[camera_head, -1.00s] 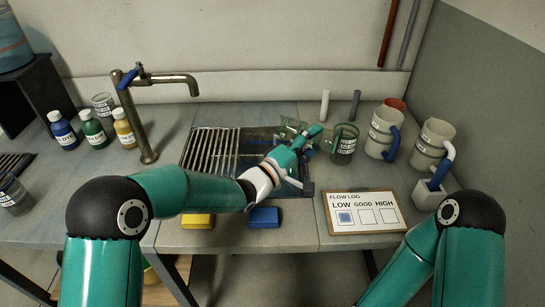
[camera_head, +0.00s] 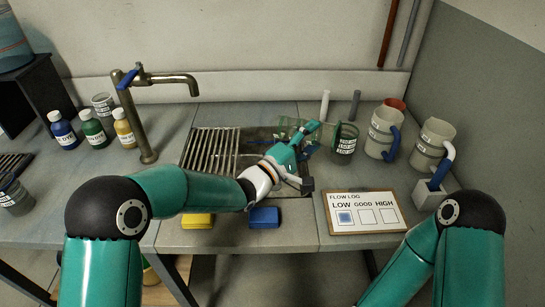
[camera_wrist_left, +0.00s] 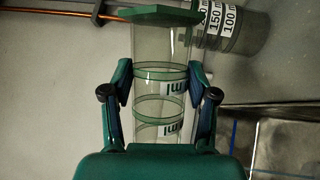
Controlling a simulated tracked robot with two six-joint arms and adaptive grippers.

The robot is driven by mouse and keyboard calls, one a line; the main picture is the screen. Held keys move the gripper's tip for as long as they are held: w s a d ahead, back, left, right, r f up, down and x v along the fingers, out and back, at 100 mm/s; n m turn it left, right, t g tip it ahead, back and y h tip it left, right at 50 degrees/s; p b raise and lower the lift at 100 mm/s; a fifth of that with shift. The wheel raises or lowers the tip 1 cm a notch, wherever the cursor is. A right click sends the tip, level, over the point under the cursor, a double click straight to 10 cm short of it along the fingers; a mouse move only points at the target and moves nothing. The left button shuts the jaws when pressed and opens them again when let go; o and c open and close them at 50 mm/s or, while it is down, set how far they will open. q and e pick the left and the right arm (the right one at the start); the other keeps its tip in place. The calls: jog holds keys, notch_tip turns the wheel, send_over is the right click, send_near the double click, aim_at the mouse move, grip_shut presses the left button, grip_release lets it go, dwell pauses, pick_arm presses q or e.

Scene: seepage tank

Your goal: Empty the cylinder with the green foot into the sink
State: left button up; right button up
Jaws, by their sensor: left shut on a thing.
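The clear cylinder with the green foot (camera_wrist_left: 165,15) is in my left gripper (camera_wrist_left: 160,100), whose fingers close on both sides of its tube in the left wrist view. In the head view the cylinder (camera_head: 290,125) is tipped far over above the sink's back right part, with its foot end toward the right. The left gripper (camera_head: 296,152) partly hides it. I cannot make out liquid in it. The sink (camera_head: 256,148) is a dark basin below and left of the gripper. My right gripper is out of view.
A slatted rack (camera_head: 210,148) covers the sink's left part, beside the brass tap (camera_head: 145,115). A labelled beaker (camera_head: 345,142) stands close to the cylinder's foot end. Two jugs (camera_head: 382,135) (camera_head: 432,145), a flow log board (camera_head: 365,212) and sponges (camera_head: 264,217) (camera_head: 198,220) are nearby.

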pick_arm(q)
jog(key=f+m, duration=0.1)
jog(key=d+f+m+g, duration=0.1)
jog(key=f+m, duration=0.1)
jog(key=f+m+y, duration=0.1)
jog(key=m, duration=0.1)
jog(key=shift+s+d+f+g, duration=0.25)
jog(key=shift+s+d+g, duration=0.05)
jog(key=shift+s+d, duration=0.1)
jog(key=shift+w+a+r+m+g+y, duration=0.15)
jog(key=shift+a+m+g+y, duration=0.15)
jog(key=shift+m, duration=0.5)
jog(key=shift+r+m+y, duration=0.3)
jog(key=shift+r+m, duration=0.1)
jog(key=shift+r, duration=0.15)
jog(key=shift+w+a+r+m+y, duration=0.2)
jog(key=shift+a+m+y, duration=0.3)
jog(key=shift+m, duration=0.6)
jog(key=shift+a+m+y, duration=0.1)
jog(key=shift+m+y, duration=0.2)
jog(key=shift+m, duration=0.2)
jog(key=shift+d+r+m+y, duration=0.2)
jog(key=shift+m+y, duration=0.2)
jog(key=shift+m, duration=0.2)
jog(key=shift+s+d+f+m+y, duration=0.1)
jog(key=shift+f+m+y, duration=0.3)
jog(key=shift+f+m, duration=0.15)
jog(key=shift+r+m+y, duration=0.6)
jog(key=shift+m+y, duration=0.2)
jog(key=shift+m, duration=0.35)
